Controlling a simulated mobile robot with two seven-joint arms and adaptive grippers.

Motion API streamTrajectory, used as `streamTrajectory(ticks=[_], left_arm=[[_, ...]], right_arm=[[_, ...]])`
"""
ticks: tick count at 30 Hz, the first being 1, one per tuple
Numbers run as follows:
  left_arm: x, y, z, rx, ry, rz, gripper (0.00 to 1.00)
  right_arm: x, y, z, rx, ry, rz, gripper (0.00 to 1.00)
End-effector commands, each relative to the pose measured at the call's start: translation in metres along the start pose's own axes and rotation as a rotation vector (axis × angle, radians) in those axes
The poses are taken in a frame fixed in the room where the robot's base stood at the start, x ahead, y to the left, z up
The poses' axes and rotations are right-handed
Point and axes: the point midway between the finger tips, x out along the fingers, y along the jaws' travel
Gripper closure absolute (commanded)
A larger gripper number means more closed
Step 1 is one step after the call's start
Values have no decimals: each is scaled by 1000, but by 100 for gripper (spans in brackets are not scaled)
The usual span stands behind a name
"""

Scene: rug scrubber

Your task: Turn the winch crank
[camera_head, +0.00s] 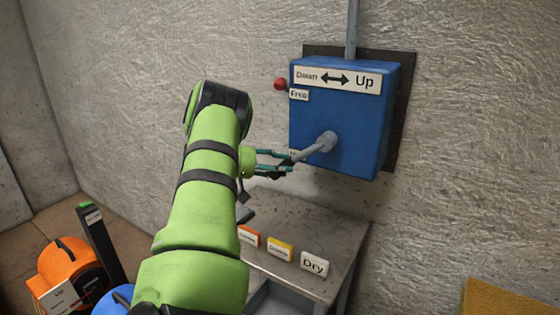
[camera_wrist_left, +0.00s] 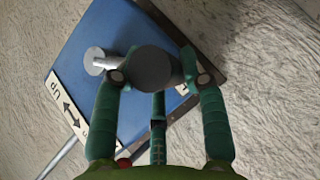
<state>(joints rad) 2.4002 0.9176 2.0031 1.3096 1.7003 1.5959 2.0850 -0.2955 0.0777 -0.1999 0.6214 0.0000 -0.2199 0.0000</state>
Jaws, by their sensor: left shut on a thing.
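The winch is a blue box (camera_head: 340,115) on the wall, with a "Down ↔ Up" label on its front. Its grey crank (camera_head: 325,143) sticks out from the lower front, with the arm pointing down and left to a dark handle. My left gripper (camera_head: 285,163) is shut on that handle, below and left of the crank's hub. In the left wrist view, the dark round handle end (camera_wrist_left: 157,68) sits between the green fingers, and the grey hub (camera_wrist_left: 97,61) shows to its left. My right gripper is in neither view.
A red knob (camera_head: 280,84) sits at the box's left side by a "Free" label. A metal table (camera_head: 300,222) stands below, with several label cards including "Dry" (camera_head: 314,264). An orange device (camera_head: 70,265) is at lower left. A yellow textured piece (camera_head: 510,298) is at lower right.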

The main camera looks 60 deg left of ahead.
Motion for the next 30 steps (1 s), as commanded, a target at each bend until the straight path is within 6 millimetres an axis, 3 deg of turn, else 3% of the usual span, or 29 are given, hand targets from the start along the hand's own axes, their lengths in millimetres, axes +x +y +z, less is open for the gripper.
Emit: streamTrajectory(ticks=[1, 12, 30], left_arm=[[4, -11, 6, -36, 1, 33, 100], [32, -27, 33, -289, 1, 286, 100], [64, -25, 65, -586, 1, 579, 100]], right_arm=[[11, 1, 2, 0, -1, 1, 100], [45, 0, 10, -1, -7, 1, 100], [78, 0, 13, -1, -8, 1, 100]])
